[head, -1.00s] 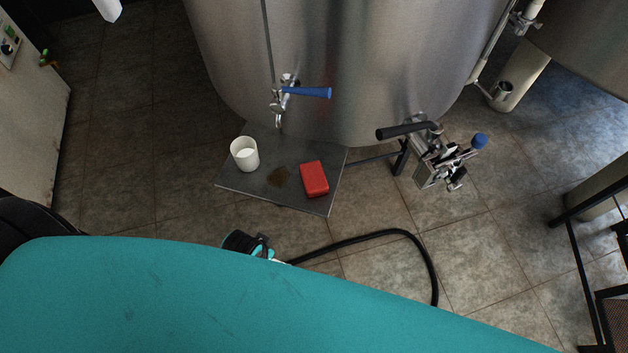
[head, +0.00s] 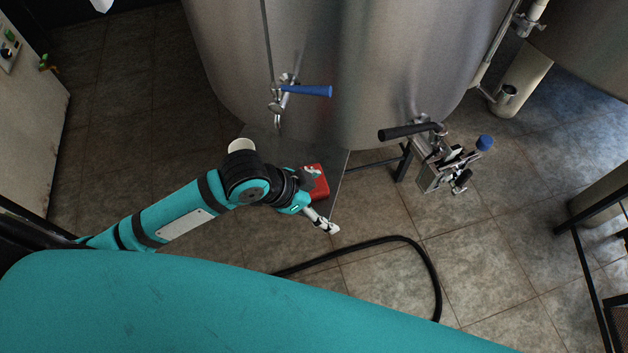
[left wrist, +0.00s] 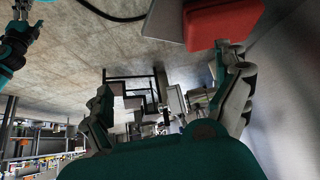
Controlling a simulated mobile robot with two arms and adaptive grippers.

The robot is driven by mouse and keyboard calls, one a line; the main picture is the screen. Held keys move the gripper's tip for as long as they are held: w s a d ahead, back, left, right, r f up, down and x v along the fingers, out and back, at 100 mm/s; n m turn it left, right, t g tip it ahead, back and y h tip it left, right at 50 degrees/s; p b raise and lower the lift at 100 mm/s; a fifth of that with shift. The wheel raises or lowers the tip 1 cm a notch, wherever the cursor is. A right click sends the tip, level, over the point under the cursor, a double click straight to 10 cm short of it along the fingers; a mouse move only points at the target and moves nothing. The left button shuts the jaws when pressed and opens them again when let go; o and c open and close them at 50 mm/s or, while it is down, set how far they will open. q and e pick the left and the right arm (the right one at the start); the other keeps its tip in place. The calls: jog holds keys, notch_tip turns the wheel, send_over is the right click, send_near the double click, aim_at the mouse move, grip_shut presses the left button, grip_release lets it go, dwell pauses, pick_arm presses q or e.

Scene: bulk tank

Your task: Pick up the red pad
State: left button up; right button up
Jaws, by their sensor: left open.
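The red pad (head: 320,186) lies on the grey metal shelf (head: 335,168) below the tank's tap, near the shelf's right end. My left gripper (head: 320,202) is open and empty at the pad, with its fingers spread and one finger over part of it. In the left wrist view the pad (left wrist: 222,20) is at the top, close to the tip of the right-hand finger of the left gripper (left wrist: 168,75). The pad is not between the fingers there, and I cannot tell whether they touch. A teal and dark gripper, apparently my right (left wrist: 20,15), shows at the upper left edge.
A white cup (head: 242,146) stands on the shelf, mostly hidden behind my left arm. The steel tank (head: 350,60) rises behind, with a blue-handled tap (head: 306,90). A black hose (head: 425,265) lies on the floor.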

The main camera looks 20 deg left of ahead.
aim_at(322, 191)
pick_arm(q)
jog(key=shift+m+g, duration=0.4)
jog(key=shift+g, duration=0.1)
jog(key=w+a, duration=0.3)
jog(key=a, duration=0.1)
jog(key=w+a, duration=0.2)
jog(key=a, duration=0.1)
jog(key=shift+w+a+r, duration=0.1)
jog(key=shift+w+r, duration=0.2)
jog(key=shift+r, duration=0.1)
jog(key=x, duration=0.7)
jog(key=shift+f, duration=0.1)
jog(key=c, duration=0.9)
jog(key=shift+o, duration=0.2)
